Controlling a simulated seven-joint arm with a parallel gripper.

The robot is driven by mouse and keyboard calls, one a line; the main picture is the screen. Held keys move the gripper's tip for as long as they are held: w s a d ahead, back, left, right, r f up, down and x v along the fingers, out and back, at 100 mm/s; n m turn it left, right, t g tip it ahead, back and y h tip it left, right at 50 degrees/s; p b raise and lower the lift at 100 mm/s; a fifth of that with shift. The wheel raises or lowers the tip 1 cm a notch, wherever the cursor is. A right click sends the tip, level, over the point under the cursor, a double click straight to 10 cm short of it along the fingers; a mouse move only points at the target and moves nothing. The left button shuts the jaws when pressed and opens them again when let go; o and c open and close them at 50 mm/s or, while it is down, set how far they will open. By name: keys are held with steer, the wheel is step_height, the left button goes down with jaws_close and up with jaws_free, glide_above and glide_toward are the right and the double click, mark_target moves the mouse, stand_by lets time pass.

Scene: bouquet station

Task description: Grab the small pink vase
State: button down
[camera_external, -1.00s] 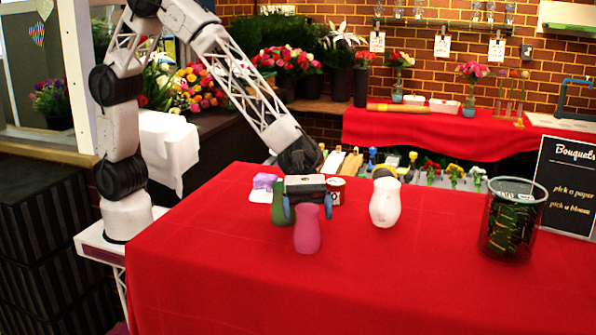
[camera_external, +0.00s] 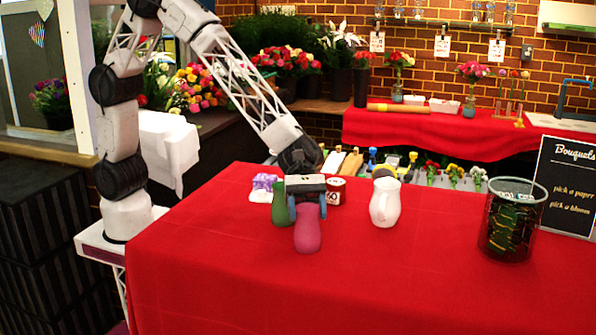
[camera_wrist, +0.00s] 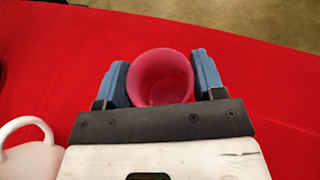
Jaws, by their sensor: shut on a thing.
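The small pink vase (camera_external: 307,232) stands upright on the red table in the external view. My gripper (camera_external: 308,208) is above and around its top, with blue fingers on either side. In the wrist view the vase's round open mouth (camera_wrist: 160,78) lies between the two blue fingers of my gripper (camera_wrist: 161,82). The fingers are shut on the vase near its rim. The vase appears to rest on the cloth.
A green vase (camera_external: 281,205) stands just behind left. A can (camera_external: 335,191) and a purple-and-white item (camera_external: 264,188) are behind. A dark mesh bin (camera_external: 512,225) stands far right; the front table is clear.

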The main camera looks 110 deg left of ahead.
step_height(320, 180, up, 10)
stand_by(0.7)
steer(key=shift+f, duration=0.1)
stand_by(1.2)
